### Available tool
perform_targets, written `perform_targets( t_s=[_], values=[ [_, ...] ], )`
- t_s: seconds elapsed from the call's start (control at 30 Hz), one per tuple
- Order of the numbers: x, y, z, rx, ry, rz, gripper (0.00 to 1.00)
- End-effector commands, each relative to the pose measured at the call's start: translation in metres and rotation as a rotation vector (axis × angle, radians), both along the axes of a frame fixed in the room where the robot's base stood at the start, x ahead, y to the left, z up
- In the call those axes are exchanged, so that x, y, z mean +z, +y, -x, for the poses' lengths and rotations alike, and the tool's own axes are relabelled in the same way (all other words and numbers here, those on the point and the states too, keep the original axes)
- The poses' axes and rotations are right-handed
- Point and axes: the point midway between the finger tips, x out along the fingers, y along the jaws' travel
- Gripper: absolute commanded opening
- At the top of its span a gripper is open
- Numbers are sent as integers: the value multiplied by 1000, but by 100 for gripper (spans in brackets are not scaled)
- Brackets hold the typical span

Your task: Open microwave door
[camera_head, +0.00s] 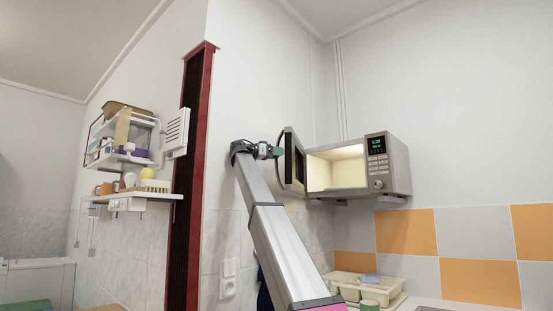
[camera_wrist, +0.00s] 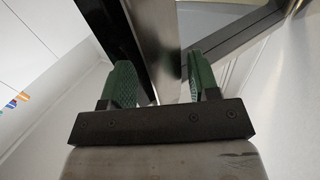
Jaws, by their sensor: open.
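The microwave (camera_head: 396,165) is mounted on the wall, with its control panel on the right and its lit cavity (camera_head: 336,169) showing. Its door (camera_head: 293,160) stands wide open, swung out to the left. My gripper (camera_head: 276,152) is at the outer side of the door, near its handle edge. In the wrist view my gripper (camera_wrist: 161,85) has its two green fingers apart, with the edge of the door (camera_wrist: 156,40) between and beyond them. I cannot tell whether the fingers touch it.
A dark red post (camera_head: 190,180) and a wall shelf (camera_head: 133,195) with small items stand to the left. Below the microwave, a beige tray (camera_head: 345,284) sits on the counter. The wall right of the microwave is clear.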

Motion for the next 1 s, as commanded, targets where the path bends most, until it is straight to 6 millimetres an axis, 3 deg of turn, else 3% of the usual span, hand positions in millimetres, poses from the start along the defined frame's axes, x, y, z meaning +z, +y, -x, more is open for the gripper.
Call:
perform_targets(
  t_s=[0.1,0.6,1.0],
  values=[
    [26,2,2,0,-2,-1,55],
    [77,72,60,1,-1,0,55],
    [92,92,77,0,1,0,55]
  ],
)
